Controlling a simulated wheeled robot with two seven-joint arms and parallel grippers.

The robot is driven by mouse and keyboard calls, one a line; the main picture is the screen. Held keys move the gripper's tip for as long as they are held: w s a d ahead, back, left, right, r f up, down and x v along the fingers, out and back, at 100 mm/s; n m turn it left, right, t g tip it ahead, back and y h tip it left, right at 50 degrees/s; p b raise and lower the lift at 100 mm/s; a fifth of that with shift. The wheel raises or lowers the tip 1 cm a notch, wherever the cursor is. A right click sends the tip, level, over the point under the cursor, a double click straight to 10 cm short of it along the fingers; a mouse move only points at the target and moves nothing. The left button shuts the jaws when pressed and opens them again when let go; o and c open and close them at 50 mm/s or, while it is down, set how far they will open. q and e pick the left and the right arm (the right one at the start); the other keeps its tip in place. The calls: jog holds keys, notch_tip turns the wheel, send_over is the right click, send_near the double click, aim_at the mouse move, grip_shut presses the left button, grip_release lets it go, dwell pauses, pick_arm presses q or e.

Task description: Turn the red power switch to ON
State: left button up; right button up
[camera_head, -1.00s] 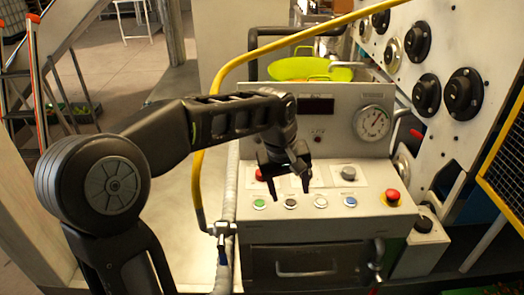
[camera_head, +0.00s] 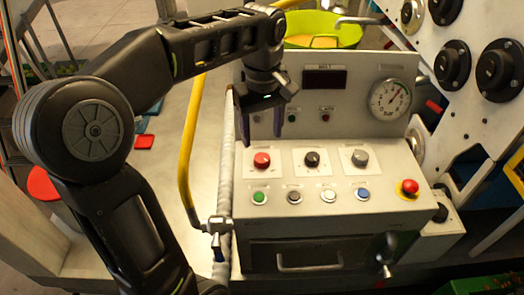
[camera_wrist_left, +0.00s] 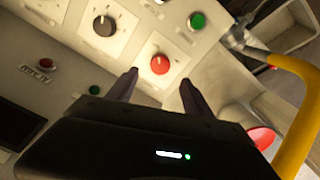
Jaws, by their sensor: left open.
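The red power switch (camera_head: 262,160) is a round red knob on a white plate, at the left of the upper row on the sloped control panel. It also shows in the left wrist view (camera_wrist_left: 160,64), just beyond the fingertips. My left gripper (camera_head: 279,140) is open and empty, above and behind the red switch, with its fingers pointing down. In the left wrist view my left gripper (camera_wrist_left: 157,82) has its two fingers apart, with the red switch between their lines and not touched. My right gripper is not in view.
A black knob (camera_head: 312,159) and a grey knob (camera_head: 360,158) stand right of the switch. Several push buttons line the front, including a green one (camera_head: 259,197). A red mushroom button (camera_head: 409,188) is at the right. A yellow rail (camera_head: 188,150) runs along the left.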

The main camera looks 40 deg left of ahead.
aim_at(262, 157)
pick_arm(q)
notch_tip(262, 157, down, 7)
jog(key=shift+f+p, duration=0.2)
jog(key=shift+p, duration=0.4)
jog(key=shift+c, duration=0.5)
grip_shut()
